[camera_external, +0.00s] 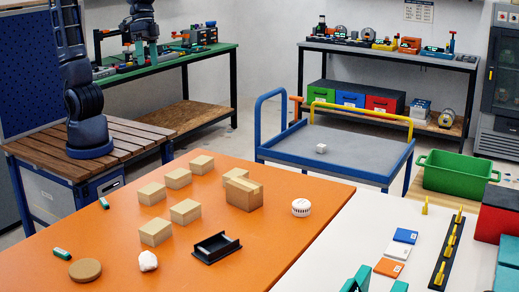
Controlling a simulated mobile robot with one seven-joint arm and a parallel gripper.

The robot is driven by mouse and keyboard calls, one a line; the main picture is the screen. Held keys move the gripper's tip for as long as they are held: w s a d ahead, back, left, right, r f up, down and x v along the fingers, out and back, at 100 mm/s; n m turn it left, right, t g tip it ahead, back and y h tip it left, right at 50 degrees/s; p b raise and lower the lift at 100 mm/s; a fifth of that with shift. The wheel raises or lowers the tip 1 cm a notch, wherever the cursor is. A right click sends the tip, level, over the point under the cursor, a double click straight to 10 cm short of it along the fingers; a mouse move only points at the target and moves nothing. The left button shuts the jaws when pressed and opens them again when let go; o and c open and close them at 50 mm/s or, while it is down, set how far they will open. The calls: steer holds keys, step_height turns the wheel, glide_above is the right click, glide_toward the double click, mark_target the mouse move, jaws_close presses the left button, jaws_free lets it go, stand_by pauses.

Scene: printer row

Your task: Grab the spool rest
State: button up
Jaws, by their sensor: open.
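The spool rest appears to be the black cradle-like piece (216,247) with raised sides. It lies on the orange table top, near its front right part. My dark arm rises from a slatted wooden stand at the left and leaves the picture at the top. What appears to be my gripper (141,55) hangs near the top left, in front of the green bench. It is open, small in the picture, far from the black piece and well above the orange table. Nothing shows between its fingers.
Several cardboard-coloured boxes (185,211) stand behind the black piece. A white round item (301,207) is at its right, and a white lump (148,261) and brown disc (85,269) at its left. A blue-framed cart (350,152) stands beyond.

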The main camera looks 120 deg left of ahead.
steer(key=w+d+f+n+g, duration=0.1)
steer(key=w+d, duration=0.1)
steer(key=w, duration=0.4)
steer(key=w+d+f+n, duration=0.1)
steer(key=w+f+n, duration=0.1)
steer(key=w, duration=0.4)
steer(key=n+g+h, duration=0.3)
steer(key=n, duration=0.5)
glide_above(218, 239)
steer(key=w, duration=0.2)
steer(key=f, duration=3.3)
steer(key=shift+w+d+f, duration=0.1)
steer(key=shift+d+f, duration=0.2)
steer(key=shift+f, duration=0.1)
steer(key=shift+y, duration=0.3)
steer(key=shift+w+x, duration=0.15)
steer(key=shift+x, duration=1.25)
steer(key=shift+w+x, duration=0.15)
steer(key=shift+x, duration=1.25)
steer(key=shift+c, duration=0.2)
steer(key=c, duration=1.2)
